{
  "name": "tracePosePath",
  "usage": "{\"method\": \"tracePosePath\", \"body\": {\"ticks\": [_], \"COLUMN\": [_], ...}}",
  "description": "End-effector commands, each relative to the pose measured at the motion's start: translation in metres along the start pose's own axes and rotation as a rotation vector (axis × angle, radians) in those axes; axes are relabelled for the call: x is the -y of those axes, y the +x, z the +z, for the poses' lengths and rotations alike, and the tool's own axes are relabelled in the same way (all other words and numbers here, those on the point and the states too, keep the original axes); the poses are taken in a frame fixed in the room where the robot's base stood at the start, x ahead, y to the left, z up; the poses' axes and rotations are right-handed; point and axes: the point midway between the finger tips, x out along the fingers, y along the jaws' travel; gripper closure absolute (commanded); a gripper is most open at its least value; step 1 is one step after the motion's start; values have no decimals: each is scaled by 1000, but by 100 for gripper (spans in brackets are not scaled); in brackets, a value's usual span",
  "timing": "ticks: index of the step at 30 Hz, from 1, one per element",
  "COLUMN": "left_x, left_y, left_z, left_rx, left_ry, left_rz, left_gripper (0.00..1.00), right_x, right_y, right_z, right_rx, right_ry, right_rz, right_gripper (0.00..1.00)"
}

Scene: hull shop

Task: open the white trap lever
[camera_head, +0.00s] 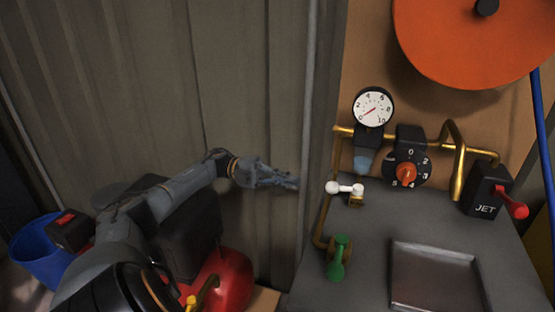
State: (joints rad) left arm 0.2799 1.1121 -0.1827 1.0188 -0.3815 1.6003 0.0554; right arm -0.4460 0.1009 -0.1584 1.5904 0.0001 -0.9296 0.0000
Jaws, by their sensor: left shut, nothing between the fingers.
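The white trap lever (345,188) sits on brass pipework beneath a clear blue-tinted bowl, at the back left of the grey bench. It lies roughly level, with its rounded end toward the left. My left gripper (294,183) is shut and empty. In the picture its fingertips are a short way left of the lever, in front of the ribbed metal wall, and look apart from it. My right gripper is not in view.
A green lever (338,258) stands below the white one. A pressure gauge (373,107), an orange dial (406,175) and a red-handled JET box (489,194) are nearby. A shallow tray (393,272) is set in the grey bench (362,285). A red tank (232,282) stands below my arm.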

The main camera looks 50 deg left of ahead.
Motion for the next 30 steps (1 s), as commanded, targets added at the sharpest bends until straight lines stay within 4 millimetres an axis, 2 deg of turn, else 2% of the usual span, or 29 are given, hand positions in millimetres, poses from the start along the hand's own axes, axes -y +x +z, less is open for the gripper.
{"method": "tracePosePath", "body": {"ticks": [3,9,30], "left_x": [1,0,0], "left_y": [-19,-34,-36], "left_z": [0,-2,-2], "left_rx": [0,-5,-8], "left_ry": [1,0,-1], "left_rz": [-1,0,1], "left_gripper": [100,100,100], "right_x": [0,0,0], "right_y": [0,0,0], "right_z": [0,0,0], "right_rx": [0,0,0], "right_ry": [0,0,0], "right_rz": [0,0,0], "right_gripper": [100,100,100]}}
